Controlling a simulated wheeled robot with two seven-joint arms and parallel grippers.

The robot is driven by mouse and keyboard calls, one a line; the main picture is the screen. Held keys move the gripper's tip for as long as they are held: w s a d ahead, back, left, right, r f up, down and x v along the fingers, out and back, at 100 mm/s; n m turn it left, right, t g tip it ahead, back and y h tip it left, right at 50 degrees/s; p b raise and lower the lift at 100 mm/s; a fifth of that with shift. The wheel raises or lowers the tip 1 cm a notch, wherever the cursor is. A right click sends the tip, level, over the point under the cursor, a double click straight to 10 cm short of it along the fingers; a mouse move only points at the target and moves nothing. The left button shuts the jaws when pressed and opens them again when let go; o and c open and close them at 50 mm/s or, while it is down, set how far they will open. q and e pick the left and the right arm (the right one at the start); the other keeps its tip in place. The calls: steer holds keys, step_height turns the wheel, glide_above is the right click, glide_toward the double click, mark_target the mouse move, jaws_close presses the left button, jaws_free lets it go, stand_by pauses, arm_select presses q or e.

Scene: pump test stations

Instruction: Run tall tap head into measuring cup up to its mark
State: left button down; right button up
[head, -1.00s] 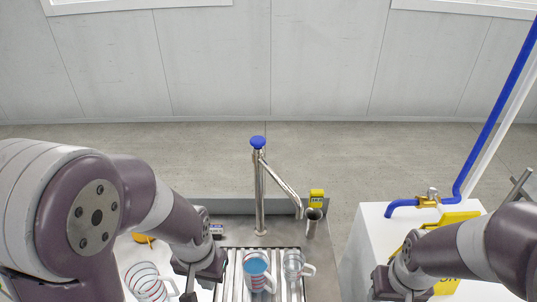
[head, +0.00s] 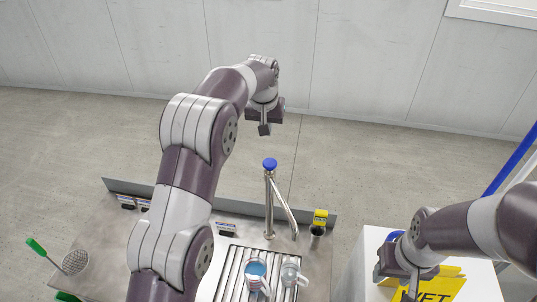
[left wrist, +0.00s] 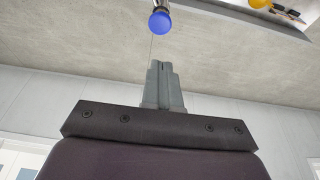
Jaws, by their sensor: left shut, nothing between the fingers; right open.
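The tall tap (head: 269,205) is a steel post with a blue knob (head: 270,163) on top and a spout slanting down to the right. The clear cup with a handle (head: 290,272), seemingly the measuring cup, stands on the slatted rack below the spout; its mark is too small to see. My left gripper (head: 264,130) is shut and empty, raised behind the knob in the head view. In the left wrist view its fingers (left wrist: 163,68) point toward the blue knob (left wrist: 160,22), apart from it. My right gripper (head: 408,291) is open, low at the right.
A striped mug with blue inside (head: 256,272) stands left of the clear cup. A yellow sign (head: 440,287) lies by my right gripper. A green-handled strainer (head: 75,262) lies at the left.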

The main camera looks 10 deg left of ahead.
arm_select(q)
steer(key=b, duration=0.4)
glide_above(270, 164)
steer(key=s, duration=0.1)
step_height(270, 164, down, 6)
steer(key=p+x, duration=0.5)
steer(key=x, duration=0.1)
steer(key=shift+s+f+p, duration=0.25)
steer(key=shift+f+p, duration=0.05)
steer(key=shift+p, duration=0.1)
steer(key=shift+f, duration=0.55)
steer(key=shift+a+f, duration=0.1)
steer(key=shift+f, duration=0.05)
steer(key=shift+f, duration=0.1)
steer(key=f+b, duration=0.2)
steer(key=b, duration=0.1)
steer(key=shift+s, duration=0.1)
steer(key=shift+s+r, duration=0.1)
steer(key=shift+r, duration=0.1)
steer(key=shift+f, duration=0.1)
